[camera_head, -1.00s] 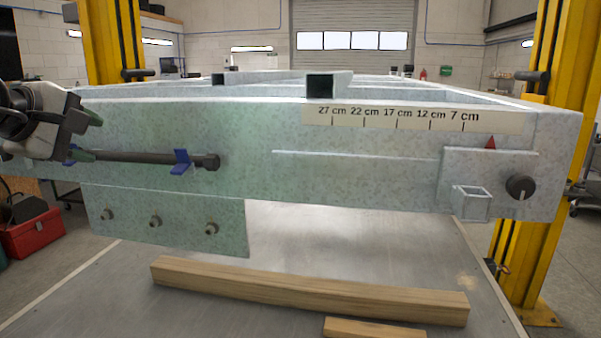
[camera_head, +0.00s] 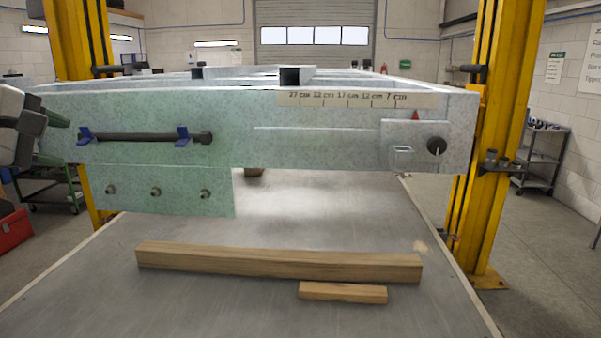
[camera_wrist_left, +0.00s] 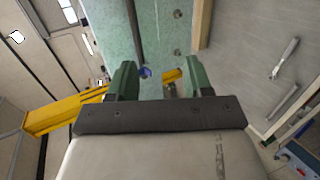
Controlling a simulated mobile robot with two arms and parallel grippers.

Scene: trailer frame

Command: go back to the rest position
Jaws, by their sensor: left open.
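My left gripper (camera_head: 58,124) is at the left edge of the head view, partly cut off. Its green fingers are apart and empty in the left wrist view (camera_wrist_left: 161,80). It is left of the black rod (camera_head: 145,138), which sits in two blue clips (camera_head: 182,137) on the front of the speckled trailer frame (camera_head: 240,150). The gripper appears clear of the rod. My right gripper is not in view.
A long wooden beam (camera_head: 280,263) and a shorter block (camera_head: 343,292) lie on the grey table (camera_head: 220,310) below the frame. Yellow lift posts (camera_head: 497,150) stand on both sides. A red toolbox (camera_head: 14,229) is on the floor at left.

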